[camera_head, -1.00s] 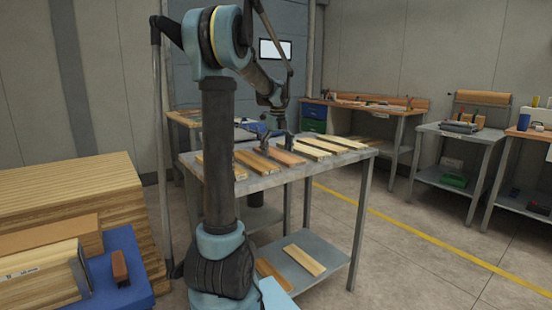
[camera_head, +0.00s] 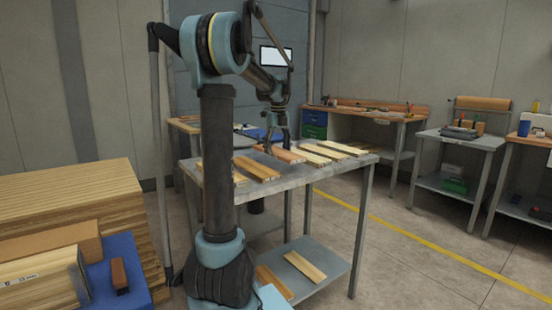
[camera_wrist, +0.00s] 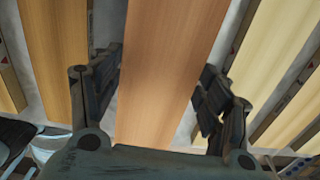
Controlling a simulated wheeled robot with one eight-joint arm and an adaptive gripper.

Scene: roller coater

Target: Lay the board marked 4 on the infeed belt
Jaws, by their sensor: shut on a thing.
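My gripper (camera_head: 278,149) is at the far part of the grey table and is shut on a reddish-brown board (camera_head: 290,156). In the wrist view the board (camera_wrist: 172,50) runs lengthwise between the two fingers of my gripper (camera_wrist: 160,100), one finger along each long edge. It sits at table height among the other boards; I cannot tell whether it is lifted at all. No number can be read on it, so I cannot tell whether it is marked 4. I cannot make out an infeed belt in either view.
Tan and pale boards lie on the grey table (camera_head: 215,192) on both sides of the held one: a tan board (camera_head: 257,168) to its left, pale boards (camera_head: 322,149) to its right. Two more boards (camera_head: 304,266) lie on the lower shelf. A wood stack (camera_head: 70,190) stands at left.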

